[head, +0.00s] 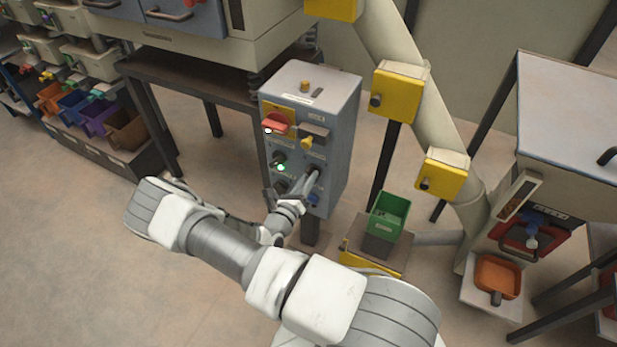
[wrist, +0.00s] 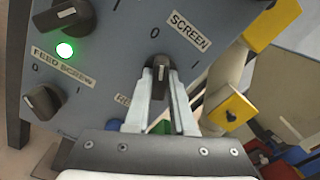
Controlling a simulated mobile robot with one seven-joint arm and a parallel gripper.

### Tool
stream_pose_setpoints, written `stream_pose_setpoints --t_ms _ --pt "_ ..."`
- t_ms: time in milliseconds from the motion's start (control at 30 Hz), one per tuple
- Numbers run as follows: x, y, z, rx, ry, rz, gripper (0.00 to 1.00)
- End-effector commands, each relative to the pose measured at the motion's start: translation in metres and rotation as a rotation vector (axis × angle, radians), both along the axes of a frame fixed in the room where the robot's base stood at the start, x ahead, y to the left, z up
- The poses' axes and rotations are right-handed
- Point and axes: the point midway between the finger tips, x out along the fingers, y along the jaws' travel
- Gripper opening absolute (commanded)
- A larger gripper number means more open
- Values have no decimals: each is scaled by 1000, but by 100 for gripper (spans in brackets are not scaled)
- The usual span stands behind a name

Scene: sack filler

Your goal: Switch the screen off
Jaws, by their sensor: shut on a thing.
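The grey-blue control box (head: 340,135) stands in the middle of the head view. In the wrist view, the label SCREEN (wrist: 190,30) sits above a small black rotary knob (wrist: 160,70) with marks 0 and 1 beside it. The knob's pale mark points up in the picture, roughly toward the 0. My gripper (wrist: 161,88) is shut on this knob, one finger on each side. In the head view my gripper (head: 312,176) reaches the lower right of the box's front and hides the knob.
A green lamp (wrist: 65,50) is lit beside the FEED SCREW label and its black knob (wrist: 42,102). Another black knob (wrist: 65,14) is above. A red handle (head: 276,122) sits higher on the box. A green bin (head: 388,216) and yellow boxes (head: 398,93) stand to the right.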

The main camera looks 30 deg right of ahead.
Motion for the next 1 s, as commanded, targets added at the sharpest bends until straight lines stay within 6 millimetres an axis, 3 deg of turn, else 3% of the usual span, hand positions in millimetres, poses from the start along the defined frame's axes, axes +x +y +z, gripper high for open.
stream_pose_setpoints --t_ms 400,900,933,1000 --pt "0 1 -1 -97 127 0 0" --pt "0 0 -1 -107 140 0 0" --pt "0 0 -1 -107 140 0 28" --pt "0 0 -1 -106 139 0 40"
